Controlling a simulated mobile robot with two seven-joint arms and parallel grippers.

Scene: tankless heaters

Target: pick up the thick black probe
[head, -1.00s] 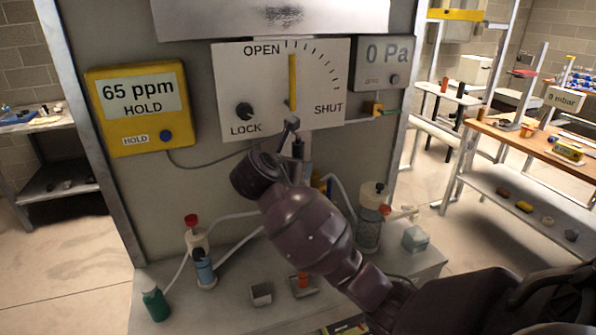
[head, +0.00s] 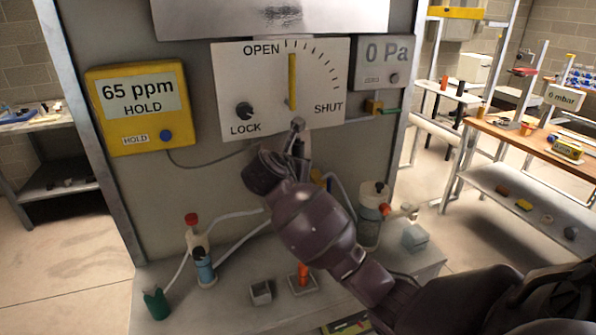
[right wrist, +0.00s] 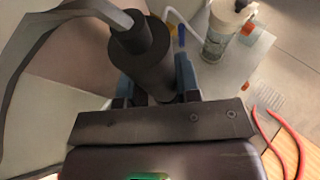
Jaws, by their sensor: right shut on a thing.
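The thick black probe (right wrist: 142,52) is a dark cylinder with a narrower collar and a bent grey piece at its top, filling the upper middle of the right wrist view. My right gripper (right wrist: 153,82) is shut on it, with a finger on each side. In the head view my right arm reaches up in front of the panel, and its wrist hides most of the gripper. A dark part of the probe (head: 299,146) shows just past it, below the OPEN/SHUT dial plate (head: 230,75). My left gripper is not in view.
A yellow meter reading 65 ppm (head: 138,132) hangs at left, with a grey cable running towards my right wrist. Bottles, including a blue one (head: 205,268), small blocks and a green holder (head: 156,303) stand on the ledge. A wooden bench (head: 510,138) stands at right.

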